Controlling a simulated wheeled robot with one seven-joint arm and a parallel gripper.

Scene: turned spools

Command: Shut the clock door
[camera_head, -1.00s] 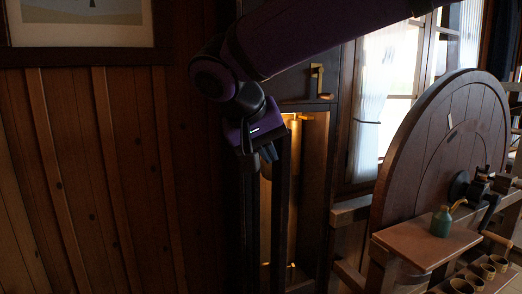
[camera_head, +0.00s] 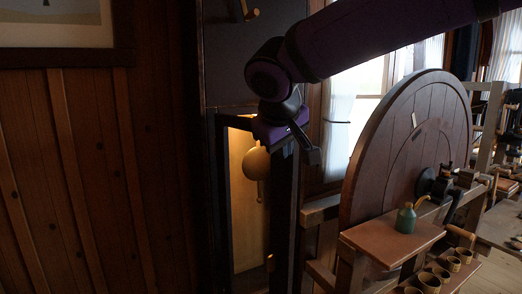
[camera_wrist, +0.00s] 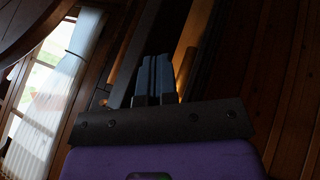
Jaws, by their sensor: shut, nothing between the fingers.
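The clock is a tall dark case (camera_head: 225,60) in the head view. Its lit interior (camera_head: 243,215) shows, with a round pendulum bob (camera_head: 256,163) hanging inside. The clock door (camera_head: 284,220) appears as a narrow dark upright panel on the right of the opening, seen nearly edge-on and standing open. My gripper (camera_head: 311,153) is shut and empty, at the door's upper part, on its right side in the picture. Its closed fingertips also show in the wrist view (camera_wrist: 153,75), close to dark uprights. I cannot tell whether they touch the door.
A large wooden wheel (camera_head: 400,150) stands to the right, with a shelf (camera_head: 385,243) holding a green bottle (camera_head: 406,218) and several small cups (camera_head: 430,281) below. A curtained window (camera_head: 350,100) is behind. A plank wall (camera_head: 80,180) and framed picture fill the left.

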